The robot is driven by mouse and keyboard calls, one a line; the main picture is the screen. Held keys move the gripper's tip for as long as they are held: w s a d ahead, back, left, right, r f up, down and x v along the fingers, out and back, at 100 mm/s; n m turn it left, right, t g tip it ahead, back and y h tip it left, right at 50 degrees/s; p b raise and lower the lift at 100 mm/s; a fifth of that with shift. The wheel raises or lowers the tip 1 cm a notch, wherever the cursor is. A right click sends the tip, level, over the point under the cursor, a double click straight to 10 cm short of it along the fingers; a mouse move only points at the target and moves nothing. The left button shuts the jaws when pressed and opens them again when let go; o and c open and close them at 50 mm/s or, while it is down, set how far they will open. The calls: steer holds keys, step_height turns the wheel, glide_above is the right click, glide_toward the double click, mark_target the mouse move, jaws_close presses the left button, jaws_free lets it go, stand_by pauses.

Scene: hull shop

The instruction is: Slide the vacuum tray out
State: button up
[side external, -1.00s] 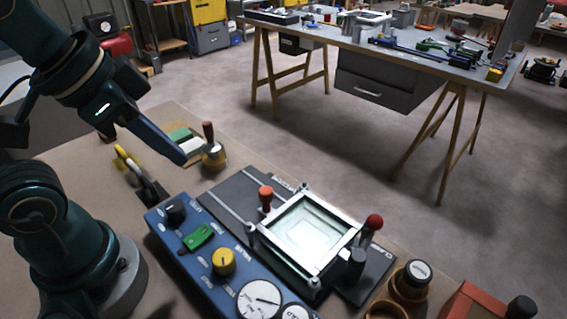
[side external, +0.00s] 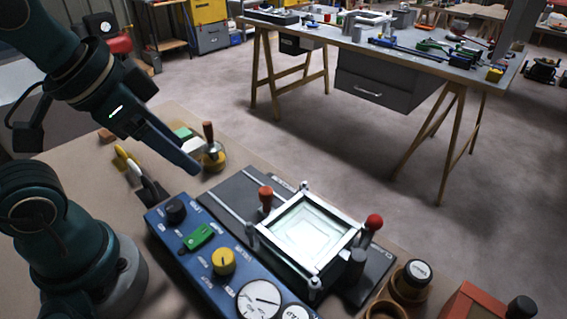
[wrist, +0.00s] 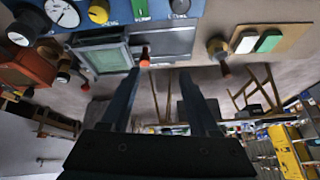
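The vacuum tray (side external: 318,272), a silver square frame with a pale lit glass window, sits at the right part of a dark railed base (side external: 225,195). An orange-red knob (side external: 265,196) stands at its left side, and a red ball knob (side external: 374,222) at its right. In the wrist view the tray (wrist: 104,58) is at upper left, with the orange knob (wrist: 144,62) beside it. My gripper (side external: 192,167) is above the base's far left end, clear of the tray. In the wrist view its two fingers (wrist: 160,75) are apart with nothing between them.
A blue control panel (side external: 190,222) with dials and gauges runs along the near side. A wood-handled brass pot (side external: 213,158) stands close behind my gripper. Brown cups (side external: 408,285) and an orange box (side external: 470,305) are at the right. The rails left of the tray are bare.

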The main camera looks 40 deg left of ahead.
steer(key=w+r+m+g, duration=0.1)
steer(key=w+m, duration=0.2)
steer(key=w, duration=0.1)
steer(key=m+g, duration=0.4)
glide_above(266, 190)
step_height(266, 190, down, 8)
steer(key=shift+w+a+r, duration=0.1)
steer(key=shift+g, duration=0.3)
steer(key=shift+f, duration=2.8)
jaws_close()
